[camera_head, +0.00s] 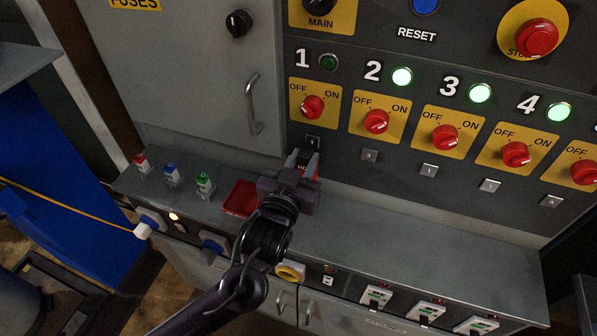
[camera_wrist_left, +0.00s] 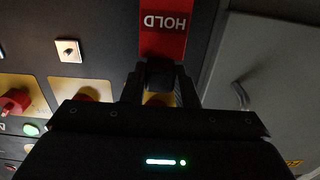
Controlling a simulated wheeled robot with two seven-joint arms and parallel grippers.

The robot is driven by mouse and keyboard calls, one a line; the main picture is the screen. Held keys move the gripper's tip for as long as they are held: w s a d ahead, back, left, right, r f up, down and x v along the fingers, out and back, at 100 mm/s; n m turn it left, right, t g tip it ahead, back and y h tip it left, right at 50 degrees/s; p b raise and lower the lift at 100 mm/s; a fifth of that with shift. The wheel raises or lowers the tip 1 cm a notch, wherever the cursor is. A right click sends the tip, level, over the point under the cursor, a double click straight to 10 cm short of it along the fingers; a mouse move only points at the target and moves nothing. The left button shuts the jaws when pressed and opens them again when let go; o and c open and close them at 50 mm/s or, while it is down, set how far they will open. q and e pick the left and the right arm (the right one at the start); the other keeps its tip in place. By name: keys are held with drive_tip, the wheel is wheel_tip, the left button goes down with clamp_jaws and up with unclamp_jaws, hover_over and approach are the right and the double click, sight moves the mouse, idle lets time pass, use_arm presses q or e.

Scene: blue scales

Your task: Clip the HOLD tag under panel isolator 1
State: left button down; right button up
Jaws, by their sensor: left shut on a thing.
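The red HOLD tag (camera_wrist_left: 164,38) shows upside down beyond my left fingertips in the left wrist view. My left gripper (camera_head: 303,162) is shut on the tag's dark upper part (camera_wrist_left: 160,76). In the head view it is just below the small clip plate (camera_head: 313,141) under isolator 1, and the tag is mostly hidden by the gripper. Whether the tag touches the plate I cannot tell. Isolator 1 (camera_head: 313,106) has a red knob on a yellow OFF/ON plate; the lamp above it (camera_head: 328,62) is dark. My right gripper is not in view.
Isolators 2 (camera_head: 376,121), 3 (camera_head: 445,136) and 4 (camera_head: 516,153) have lit green lamps and their own clip plates. A grey ledge below holds a red tray (camera_head: 241,198) and small padlock-like pieces (camera_head: 172,175). A cabinet door handle (camera_head: 253,104) sticks out at left.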

use_arm(q)
drive_tip(key=shift+x, duration=0.8)
drive_tip(key=shift+r, duration=0.1)
idle(0.3)
idle(0.5)
drive_tip(key=shift+p, duration=0.55)
idle(0.6)
drive_tip(key=shift+w+d, duration=0.15)
drive_tip(key=shift+w, duration=0.4)
idle(0.5)
drive_tip(key=c, duration=1.1)
unclamp_jaws()
drive_tip(key=shift+o, duration=0.2)
